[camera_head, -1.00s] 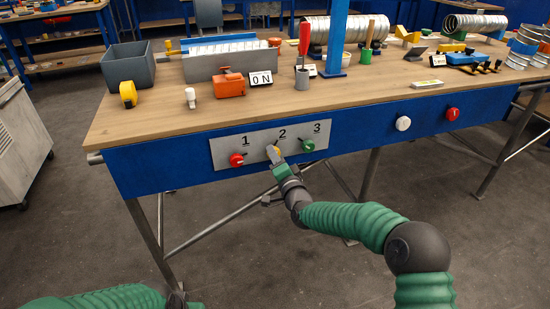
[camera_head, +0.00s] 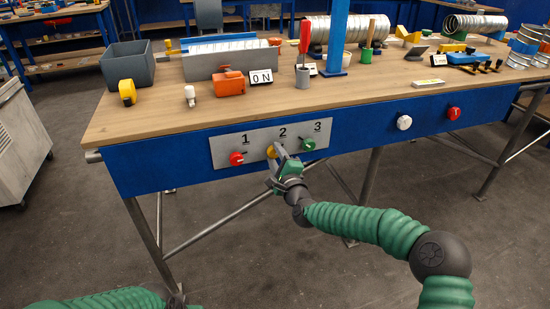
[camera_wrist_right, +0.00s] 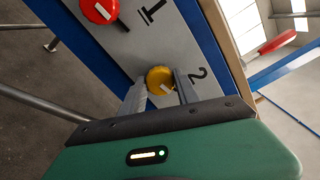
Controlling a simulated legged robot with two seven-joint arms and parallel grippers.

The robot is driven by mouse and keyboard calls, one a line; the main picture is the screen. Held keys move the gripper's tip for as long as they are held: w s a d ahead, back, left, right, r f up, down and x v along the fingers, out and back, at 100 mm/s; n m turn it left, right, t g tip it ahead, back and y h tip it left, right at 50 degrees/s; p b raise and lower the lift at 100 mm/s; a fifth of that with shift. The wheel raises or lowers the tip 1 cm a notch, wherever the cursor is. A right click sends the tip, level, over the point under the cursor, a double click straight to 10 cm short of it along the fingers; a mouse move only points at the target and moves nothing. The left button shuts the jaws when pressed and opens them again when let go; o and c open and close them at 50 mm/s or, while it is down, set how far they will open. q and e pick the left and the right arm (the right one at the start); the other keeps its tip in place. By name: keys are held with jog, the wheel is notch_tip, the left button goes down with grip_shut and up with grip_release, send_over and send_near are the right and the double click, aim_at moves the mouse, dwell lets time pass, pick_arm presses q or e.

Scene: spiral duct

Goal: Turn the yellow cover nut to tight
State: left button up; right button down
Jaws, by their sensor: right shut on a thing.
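The yellow cover nut (camera_head: 271,152) is on the grey panel under the number 2, between a red knob under 1 and a green knob under 3.
The red knob (camera_head: 236,158) and green knob (camera_head: 308,144) flank the nut closely on the panel (camera_head: 222,143). A white button (camera_head: 404,123) and a red knob (camera_head: 453,114) are farther right on the blue bench front. An "ON" sign (camera_head: 261,78) stands on the bench top.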

jog(key=shift+d+f+m, duration=0.1)
jog(key=shift+f+m, duration=0.25)
jog(key=shift+m, duration=0.15)
jog(key=c, duration=0.9)
grip_release()
jog(key=shift+r, duration=0.1)
jog(key=shift+s+r, duration=0.1)
jog(key=shift+s+d, duration=0.15)
jog(key=shift+s, duration=0.2)
jog(key=p+v, duration=0.4)
jog(key=v, duration=1.2)
